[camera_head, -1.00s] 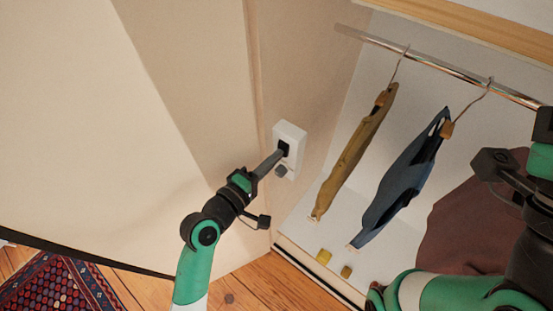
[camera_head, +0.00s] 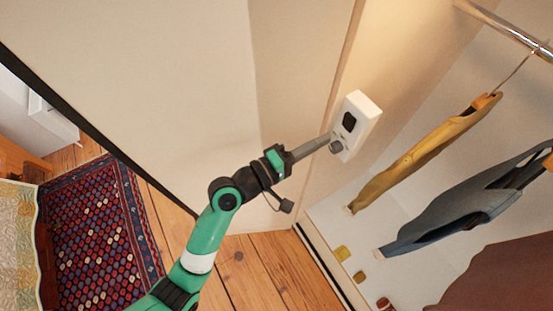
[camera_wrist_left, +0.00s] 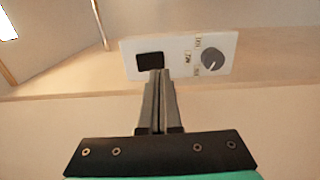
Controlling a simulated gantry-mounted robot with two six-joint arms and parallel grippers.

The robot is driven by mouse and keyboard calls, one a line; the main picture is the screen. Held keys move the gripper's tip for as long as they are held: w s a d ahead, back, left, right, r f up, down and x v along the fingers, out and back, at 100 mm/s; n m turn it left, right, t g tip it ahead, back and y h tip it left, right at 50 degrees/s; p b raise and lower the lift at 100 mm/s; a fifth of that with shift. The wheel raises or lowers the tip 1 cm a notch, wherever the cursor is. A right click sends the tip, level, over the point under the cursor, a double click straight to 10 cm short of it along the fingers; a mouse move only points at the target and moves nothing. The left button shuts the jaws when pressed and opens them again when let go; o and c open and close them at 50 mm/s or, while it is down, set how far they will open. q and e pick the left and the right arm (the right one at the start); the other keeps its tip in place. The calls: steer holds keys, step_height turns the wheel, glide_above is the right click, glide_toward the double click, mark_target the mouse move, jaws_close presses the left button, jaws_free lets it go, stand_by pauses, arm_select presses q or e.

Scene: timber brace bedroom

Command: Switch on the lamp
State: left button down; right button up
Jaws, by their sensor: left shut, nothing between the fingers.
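A white switch box (camera_head: 362,128) is mounted on the wall beside the wardrobe opening. It carries a black rocker switch (camera_head: 349,121) and a round grey dial (camera_head: 337,147). The box also shows in the left wrist view (camera_wrist_left: 188,71), with the rocker (camera_wrist_left: 150,58) on the left and the dial (camera_wrist_left: 212,60) on the right. My left gripper (camera_head: 331,136) is shut and empty, its tips close to the box by the lower part of the rocker. I cannot tell whether they touch. No lamp body is in view. My right gripper is out of view.
Yellow (camera_head: 430,150) and blue (camera_head: 460,205) garments hang from a metal rail (camera_head: 505,28) to the right of the box. A patterned rug (camera_head: 95,235) lies on the wooden floor at left. The wall left of the box is bare.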

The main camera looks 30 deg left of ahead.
arm_select(q)
steer(key=b+v, duration=0.1)
steer(key=v, duration=0.8)
steer(key=shift+a+f, duration=0.25)
steer(key=shift+f, duration=0.05)
steer(key=shift+s, duration=0.15)
step_height(320, 180, up, 32)
steer(key=w+d+m+t+h+p, duration=0.1)
steer(key=d+m+t+h+p, duration=0.1)
steer(key=m+t+p, duration=0.35)
steer(key=s+a+r+m+t+y+p, duration=0.1)
steer(key=s+a+r+m+t+y, duration=0.2)
steer(key=r, duration=0.4)
steer(key=s+a+r+m+t+y+p, duration=0.1)
steer(key=s+a+r+m+t+y, duration=0.2)
steer(key=a+r+y, duration=0.3)
step_height(320, 180, up, 3)
steer(key=shift+f+y, duration=0.2)
steer(key=shift+y, duration=0.6)
